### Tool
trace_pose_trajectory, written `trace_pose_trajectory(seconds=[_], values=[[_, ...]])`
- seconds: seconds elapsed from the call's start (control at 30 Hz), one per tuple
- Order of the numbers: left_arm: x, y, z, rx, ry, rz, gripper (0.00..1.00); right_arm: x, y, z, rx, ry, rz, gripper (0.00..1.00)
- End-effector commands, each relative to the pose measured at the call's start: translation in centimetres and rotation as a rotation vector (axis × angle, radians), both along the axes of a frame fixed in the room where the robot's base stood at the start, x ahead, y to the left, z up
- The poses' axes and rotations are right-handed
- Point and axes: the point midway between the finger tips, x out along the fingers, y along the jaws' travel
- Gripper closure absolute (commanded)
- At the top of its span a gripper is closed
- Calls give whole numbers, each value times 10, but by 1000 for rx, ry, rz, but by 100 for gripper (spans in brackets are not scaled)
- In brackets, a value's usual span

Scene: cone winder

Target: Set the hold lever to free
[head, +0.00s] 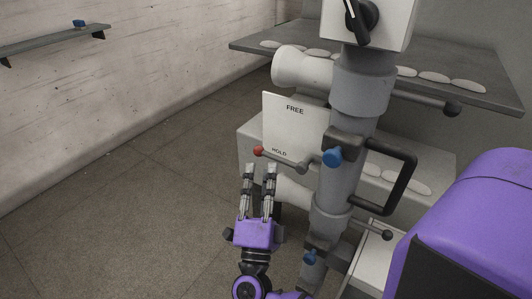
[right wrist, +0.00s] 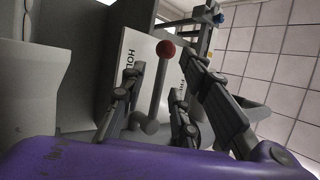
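The hold lever (head: 281,160) is a thin grey rod with a red ball knob (head: 258,151), on the grey machine column. It points left, with its knob beside the word HOLD at the bottom of a white plate (head: 292,125); FREE is printed at the top. My right gripper (head: 260,169) is open, fingers pointing up, just below the knob. In the right wrist view, the lever's red knob (right wrist: 166,48) and rod show between the spread fingers (right wrist: 163,88); I cannot tell whether they touch. My left gripper is not in view.
A blue knob (head: 332,157) and a black loop handle (head: 404,178) sit on the column right of the lever. A white cone (head: 302,69) juts left above the plate. A grey shelf (head: 485,82) with pale oval pieces is behind. The floor at left is clear.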

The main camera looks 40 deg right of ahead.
Motion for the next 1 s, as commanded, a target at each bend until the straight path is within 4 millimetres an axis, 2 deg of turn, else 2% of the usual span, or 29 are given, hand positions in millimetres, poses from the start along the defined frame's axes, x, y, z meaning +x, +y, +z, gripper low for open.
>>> trace_pose_trajectory(seconds=[0.03,0.2,0.4,0.7,0.73,0.93,1.0], values=[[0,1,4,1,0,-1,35,6,-5,11,-3,-8,-1,72],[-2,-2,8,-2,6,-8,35,24,-21,26,-6,-7,-1,72],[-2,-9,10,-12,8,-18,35,37,-32,33,-4,-2,1,72],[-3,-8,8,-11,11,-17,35,39,-34,32,-4,1,1,72],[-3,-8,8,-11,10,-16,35,39,-34,32,-4,1,1,73],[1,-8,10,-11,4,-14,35,39,-34,32,-3,2,0,99],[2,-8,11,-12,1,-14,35,39,-34,31,-4,3,1,100]])
